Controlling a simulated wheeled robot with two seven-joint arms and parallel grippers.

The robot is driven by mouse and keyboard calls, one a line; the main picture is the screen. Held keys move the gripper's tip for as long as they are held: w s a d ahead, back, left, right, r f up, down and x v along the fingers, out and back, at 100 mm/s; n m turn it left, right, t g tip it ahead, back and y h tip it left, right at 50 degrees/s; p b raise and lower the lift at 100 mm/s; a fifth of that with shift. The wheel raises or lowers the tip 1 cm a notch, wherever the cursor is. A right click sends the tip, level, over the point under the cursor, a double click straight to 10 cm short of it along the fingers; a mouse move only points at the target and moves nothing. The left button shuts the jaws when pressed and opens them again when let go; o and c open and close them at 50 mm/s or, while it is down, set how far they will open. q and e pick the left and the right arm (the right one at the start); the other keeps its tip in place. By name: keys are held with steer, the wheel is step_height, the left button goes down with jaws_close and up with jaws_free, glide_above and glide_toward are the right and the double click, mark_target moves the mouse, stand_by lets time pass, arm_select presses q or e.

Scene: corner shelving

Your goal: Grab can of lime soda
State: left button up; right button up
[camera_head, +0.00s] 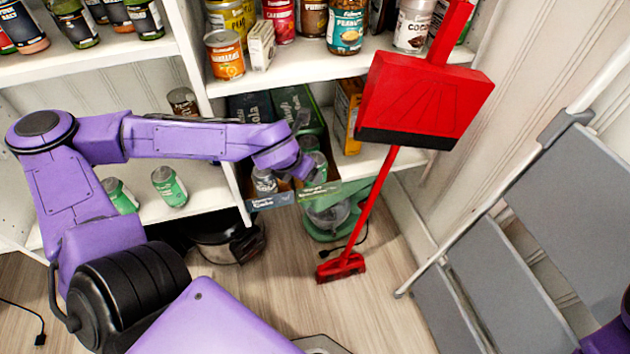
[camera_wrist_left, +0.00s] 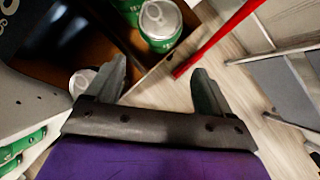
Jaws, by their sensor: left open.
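One green can (camera_head: 316,168) is beside my left gripper (camera_head: 303,166). In the left wrist view, a green can (camera_wrist_left: 160,25) with a silver top stands beyond the gap between the open, empty fingers of my left gripper (camera_wrist_left: 160,82). Another green can is partly cut off behind it. Two more green cans, one upright (camera_head: 169,187) and one partly hidden by my arm (camera_head: 119,196), are on the shelf to the left. My right gripper is out of view.
A red dustpan and broom (camera_head: 425,100) lean right of the carton. A grey step ladder (camera_head: 510,250) stands at right. Shelves with jars and tins are above; a green appliance (camera_head: 330,220) is below.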

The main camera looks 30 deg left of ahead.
arm_select(q)
steer(key=shift+n+h, duration=0.3)
steer(key=shift+n, duration=0.4)
steer(key=b+x, duration=0.1)
steer(key=x, duration=0.2)
steer(key=w+b+x, duration=0.1)
steer(key=b+x, duration=0.1)
steer(key=x, duration=0.1)
steer(key=r+b+x, duration=0.1)
steer(key=b+x, duration=0.1)
steer(key=x, duration=0.2)
steer(key=shift+w+a, duration=0.25)
steer(key=shift+a, duration=0.15)
steer(key=shift+r, duration=0.1)
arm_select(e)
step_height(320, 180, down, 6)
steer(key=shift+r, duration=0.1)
arm_select(q)
steer(key=c, duration=1)
